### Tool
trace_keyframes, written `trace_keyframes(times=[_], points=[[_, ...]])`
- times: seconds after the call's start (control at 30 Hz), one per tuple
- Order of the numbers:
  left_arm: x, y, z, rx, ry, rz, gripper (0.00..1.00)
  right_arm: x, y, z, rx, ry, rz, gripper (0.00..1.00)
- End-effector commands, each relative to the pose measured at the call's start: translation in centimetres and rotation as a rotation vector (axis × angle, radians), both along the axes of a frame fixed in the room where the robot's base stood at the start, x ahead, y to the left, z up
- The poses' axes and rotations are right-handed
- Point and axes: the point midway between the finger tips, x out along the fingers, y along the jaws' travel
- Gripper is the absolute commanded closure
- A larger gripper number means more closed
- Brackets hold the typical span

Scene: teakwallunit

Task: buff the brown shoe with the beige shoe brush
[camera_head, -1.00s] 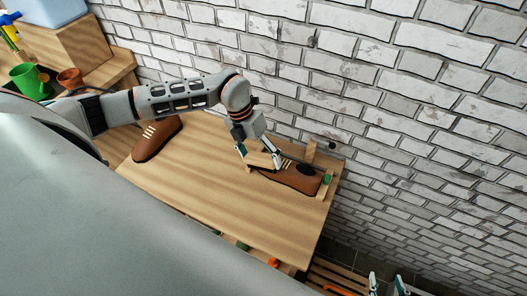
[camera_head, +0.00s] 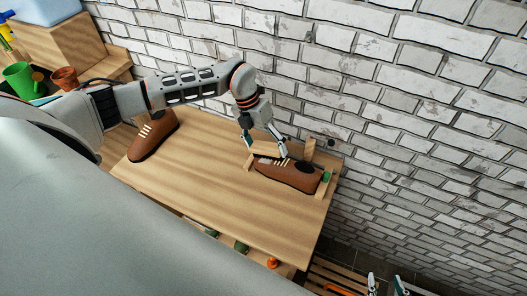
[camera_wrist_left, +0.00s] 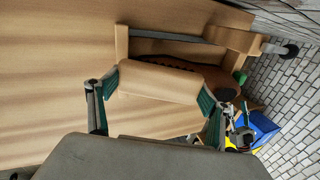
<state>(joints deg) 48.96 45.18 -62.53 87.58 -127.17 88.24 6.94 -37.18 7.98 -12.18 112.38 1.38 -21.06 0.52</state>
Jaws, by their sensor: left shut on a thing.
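A brown shoe (camera_head: 290,177) with pale laces lies in a wooden holder on the table, close to the brick wall. My left gripper (camera_head: 266,148) is over the far left part of this shoe. In the left wrist view it is shut on the beige shoe brush (camera_wrist_left: 160,82), one finger at each end. There the brush partly covers the brown shoe (camera_wrist_left: 230,84); I cannot tell whether they touch. In the head view the brush is hard to make out. A second brown shoe (camera_head: 153,137) stands at the table's left. My right gripper (camera_head: 386,285) is open and low at the bottom right.
The wooden table (camera_head: 210,185) is bare between the shoes. The holder has an upright post (camera_head: 309,149) and a green knob (camera_head: 326,176). A brick wall (camera_head: 420,110) runs close behind. A green watering can (camera_head: 22,78) and a terracotta pot (camera_head: 64,77) stand at the far left.

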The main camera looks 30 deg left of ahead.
Motion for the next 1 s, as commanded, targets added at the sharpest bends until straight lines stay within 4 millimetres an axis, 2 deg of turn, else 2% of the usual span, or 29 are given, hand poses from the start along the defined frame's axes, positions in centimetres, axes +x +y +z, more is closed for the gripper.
trace_keyframes(times=[0.2,0.6,1.0], points=[[1.5,0.0,0.1,-0.001,0.000,0.001,0.45,0.0,0.0,-0.5,0.000,-0.001,0.000,0.60],[1.6,0.0,0.3,-0.001,0.000,0.000,0.45,0.0,0.0,-0.4,0.000,-0.001,0.000,0.60],[1.6,1.0,3.4,-0.001,0.000,0.001,0.45,0.0,0.0,2.0,0.000,-0.001,0.000,0.60]])
